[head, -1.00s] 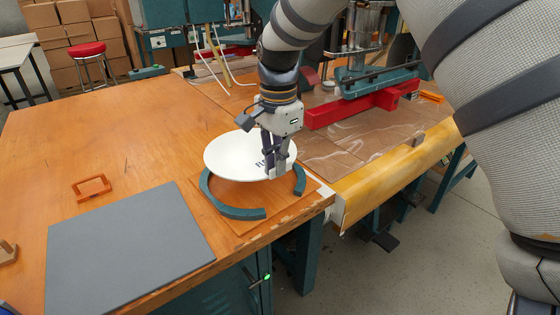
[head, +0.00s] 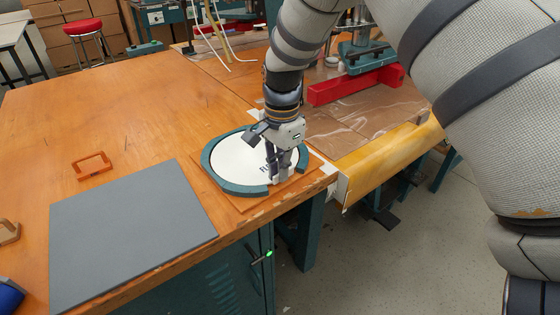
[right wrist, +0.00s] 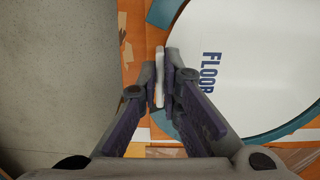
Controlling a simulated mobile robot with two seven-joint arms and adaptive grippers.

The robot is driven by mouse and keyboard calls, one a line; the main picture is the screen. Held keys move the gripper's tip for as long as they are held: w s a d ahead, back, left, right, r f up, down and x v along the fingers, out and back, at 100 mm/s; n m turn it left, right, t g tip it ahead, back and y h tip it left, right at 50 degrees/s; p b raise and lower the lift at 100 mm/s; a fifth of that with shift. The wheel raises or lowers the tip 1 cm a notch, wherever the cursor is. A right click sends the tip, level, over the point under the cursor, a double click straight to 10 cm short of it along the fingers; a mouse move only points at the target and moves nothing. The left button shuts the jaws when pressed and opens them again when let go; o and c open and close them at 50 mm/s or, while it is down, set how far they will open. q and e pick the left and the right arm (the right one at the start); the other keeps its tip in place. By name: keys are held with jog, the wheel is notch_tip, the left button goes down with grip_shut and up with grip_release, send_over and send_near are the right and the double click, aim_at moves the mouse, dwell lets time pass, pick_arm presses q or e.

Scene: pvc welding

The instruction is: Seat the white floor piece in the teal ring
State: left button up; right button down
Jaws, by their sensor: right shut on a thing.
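The white floor piece (head: 235,160) is a round disc with "FLOOR" printed in blue. It lies level inside the teal ring (head: 242,189) in the head view; whether it is fully down cannot be told. The ring has a gap at its front right. My right gripper (head: 280,180) is at that gap, shut on a white tab at the disc's edge. In the right wrist view the fingers (right wrist: 165,80) pinch this tab, with the floor piece (right wrist: 250,65) and teal ring (right wrist: 300,118) to the right. My left gripper is not in view.
The ring sits on a wooden board (head: 245,205) near the table's front-right corner. A grey mat (head: 130,235) lies to the left, with an orange frame (head: 92,164) behind it. A yellow roll-edged sheet (head: 385,165) and red bar (head: 355,86) are to the right.

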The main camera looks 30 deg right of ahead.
jog(key=shift+f, duration=0.3)
dwell(0.6)
jog(key=c, duration=1.7)
grip_release()
jog(key=shift+r, duration=0.1)
jog(key=shift+s+r+p, duration=0.2)
jog(key=shift+r+p, duration=0.15)
jog(key=shift+r, duration=0.6)
jog(key=shift+s+r, duration=0.3)
jog(key=shift+r, duration=0.4)
jog(key=s+r, duration=0.1)
jog(key=s, duration=0.1)
jog(key=s+r, duration=0.1)
jog(key=s, duration=0.2)
jog(key=s+d+r, duration=0.1)
jog(key=s, duration=0.2)
jog(key=shift+d, duration=0.1)
